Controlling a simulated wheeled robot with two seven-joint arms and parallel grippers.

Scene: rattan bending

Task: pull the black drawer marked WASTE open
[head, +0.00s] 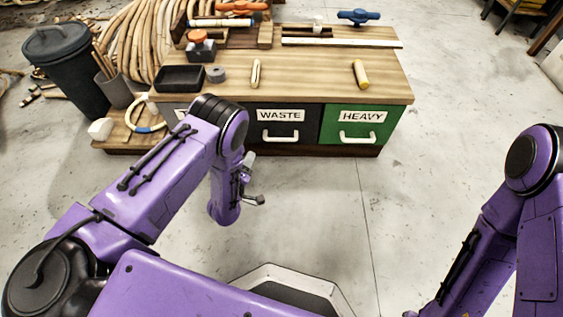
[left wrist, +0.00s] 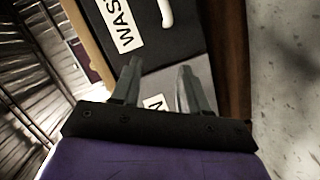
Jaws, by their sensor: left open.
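The black WASTE drawer (head: 290,133) is in the middle of the bench front, with a white label and a white handle (head: 280,138). It looks shut, level with its neighbours. My left gripper (head: 252,180) is in front of the bench, below and left of the handle, apart from it. In the left wrist view, the left gripper (left wrist: 159,72) is open with nothing between its fingers. The black drawer (left wrist: 150,45) and part of its handle (left wrist: 167,13) lie beyond the fingertips there. My right gripper is out of view.
A green HEAVY drawer (head: 361,125) is right of the black one. A grey drawer (left wrist: 195,75) on the other side is partly hidden by my left arm. The wooden bench top (head: 310,85) holds tools and a black tray (head: 179,78). The floor (head: 320,210) before the drawers is clear.

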